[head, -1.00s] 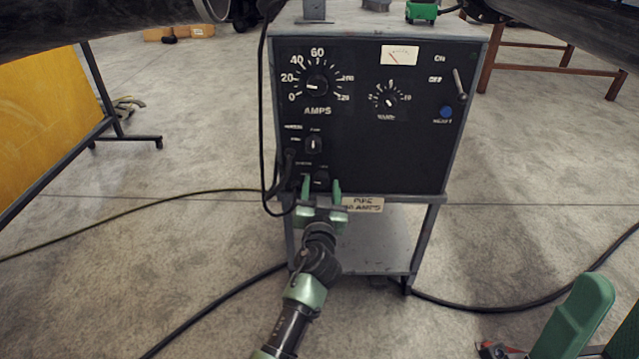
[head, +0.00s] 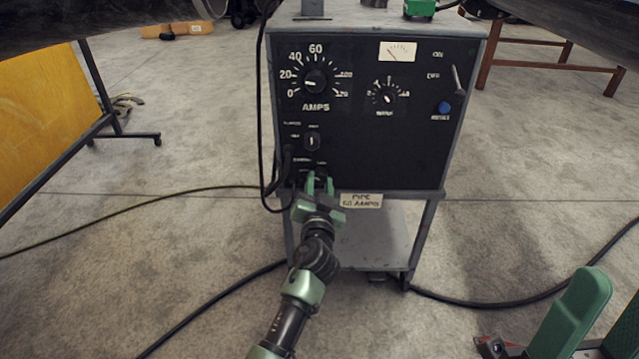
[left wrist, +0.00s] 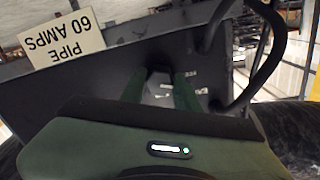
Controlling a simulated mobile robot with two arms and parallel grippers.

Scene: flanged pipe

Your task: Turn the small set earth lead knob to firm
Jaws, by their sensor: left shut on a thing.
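The welding set has a black front panel (head: 390,150). My left gripper (head: 318,180) is at the panel's lower left, shut on the lowest small dark knob. That knob is mostly hidden by the green fingers in the head view. In the left wrist view the fingers (left wrist: 160,92) stand on either side of the knob (left wrist: 160,88), which shows only dimly. The labels around it are too small to read for sure, so its setting cannot be told.
Another small knob (head: 312,141) sits just above. A black cable (head: 264,120) hangs close at the left and plugs in beside the held knob. A "PIPE 60 AMPS" tag (head: 361,200) is right of the gripper. The large amps dial (head: 316,82) is higher up.

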